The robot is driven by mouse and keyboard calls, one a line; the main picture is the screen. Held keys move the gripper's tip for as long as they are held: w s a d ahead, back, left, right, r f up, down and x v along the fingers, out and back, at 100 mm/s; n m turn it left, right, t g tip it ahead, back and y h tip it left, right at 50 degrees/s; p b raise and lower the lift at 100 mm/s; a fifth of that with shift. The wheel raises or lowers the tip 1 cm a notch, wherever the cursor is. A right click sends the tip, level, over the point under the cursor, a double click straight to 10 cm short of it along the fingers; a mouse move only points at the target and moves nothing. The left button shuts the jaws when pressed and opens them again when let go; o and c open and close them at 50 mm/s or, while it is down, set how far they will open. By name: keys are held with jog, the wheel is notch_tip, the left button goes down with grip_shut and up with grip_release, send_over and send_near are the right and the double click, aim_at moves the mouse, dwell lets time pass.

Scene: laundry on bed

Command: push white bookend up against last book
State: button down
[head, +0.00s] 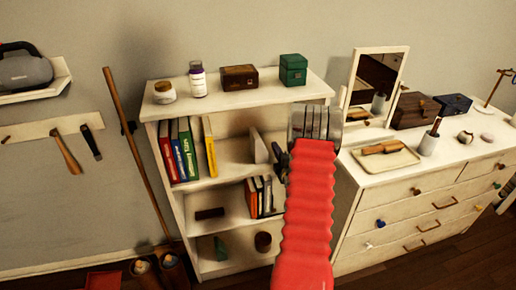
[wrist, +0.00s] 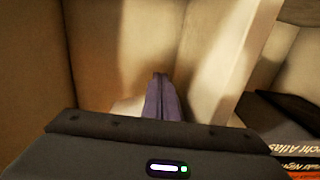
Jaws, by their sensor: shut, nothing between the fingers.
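The white bookend (head: 259,146) stands upright in the upper compartment of the shelf unit, right of the books. The last book in that row is the yellow book (head: 210,147), which leans slightly; a clear gap separates it from the bookend. My gripper (head: 280,156) is at the right side of this compartment, just right of the bookend, partly hidden by my red-sleeved arm. Contact with the bookend cannot be told. In the wrist view the fingers (wrist: 160,80) are together and empty, pointing into a pale interior. Which pale panel there is the bookend is unclear.
Red, blue and green books (head: 178,150) stand at the compartment's left. The shelf floor between the yellow book and bookend is clear. Below are more books (head: 263,196) and a dark block (head: 210,213). A jar, bottle and boxes (head: 239,77) sit on top. A dresser (head: 420,215) stands right.

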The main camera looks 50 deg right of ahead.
jog(key=shift+w+a, duration=1.45)
jog(key=shift+a, duration=0.95)
jog(key=shift+w+a, duration=1.4)
jog(key=shift+a, duration=1.05)
jog(key=shift+w+a, duration=1.45)
jog(key=shift+a, duration=0.95)
dwell(0.8)
